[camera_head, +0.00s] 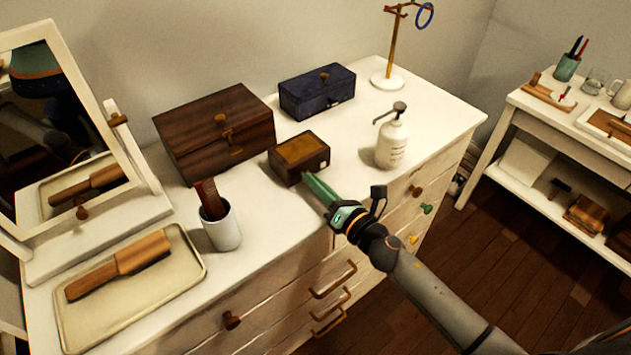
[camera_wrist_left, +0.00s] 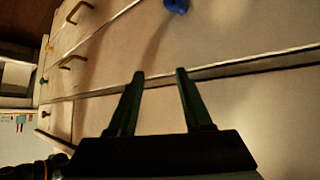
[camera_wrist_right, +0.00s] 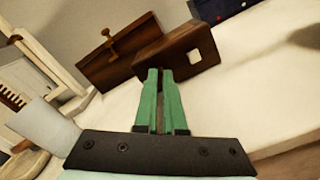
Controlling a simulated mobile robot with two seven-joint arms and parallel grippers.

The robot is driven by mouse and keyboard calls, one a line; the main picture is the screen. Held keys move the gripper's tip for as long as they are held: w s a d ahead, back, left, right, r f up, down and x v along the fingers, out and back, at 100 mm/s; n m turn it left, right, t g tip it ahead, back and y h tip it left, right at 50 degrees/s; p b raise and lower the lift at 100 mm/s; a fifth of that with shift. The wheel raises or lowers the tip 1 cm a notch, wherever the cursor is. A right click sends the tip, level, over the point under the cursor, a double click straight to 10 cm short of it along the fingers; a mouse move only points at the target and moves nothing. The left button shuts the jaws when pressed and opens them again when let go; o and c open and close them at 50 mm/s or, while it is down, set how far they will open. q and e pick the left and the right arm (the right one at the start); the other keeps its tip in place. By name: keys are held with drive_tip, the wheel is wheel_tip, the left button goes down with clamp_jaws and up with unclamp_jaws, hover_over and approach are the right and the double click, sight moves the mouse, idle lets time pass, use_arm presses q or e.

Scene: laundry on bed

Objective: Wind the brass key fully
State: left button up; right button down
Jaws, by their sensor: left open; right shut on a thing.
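A small dark wooden box (camera_head: 299,152) with a tan top panel stands on the white dresser. Its side with a small white square faces me in the right wrist view (camera_wrist_right: 185,52). My right gripper (camera_head: 306,178) reaches the box's front side; its green fingers (camera_wrist_right: 160,72) are close together at the box's lower edge. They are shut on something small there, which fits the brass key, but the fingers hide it. My left gripper (camera_wrist_left: 160,74) is open and empty in front of the pale drawer fronts; it is out of the head view.
A larger wooden box (camera_head: 215,130), a dark blue box (camera_head: 317,92) and a pump bottle (camera_head: 392,143) stand around the small box. A white cup (camera_head: 222,228) holds a comb-like thing. A brush (camera_head: 118,263) lies on a tray (camera_head: 190,268) at left, near a mirror (camera_head: 60,110).

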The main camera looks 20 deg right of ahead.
drive_tip(key=shift+m, duration=0.3)
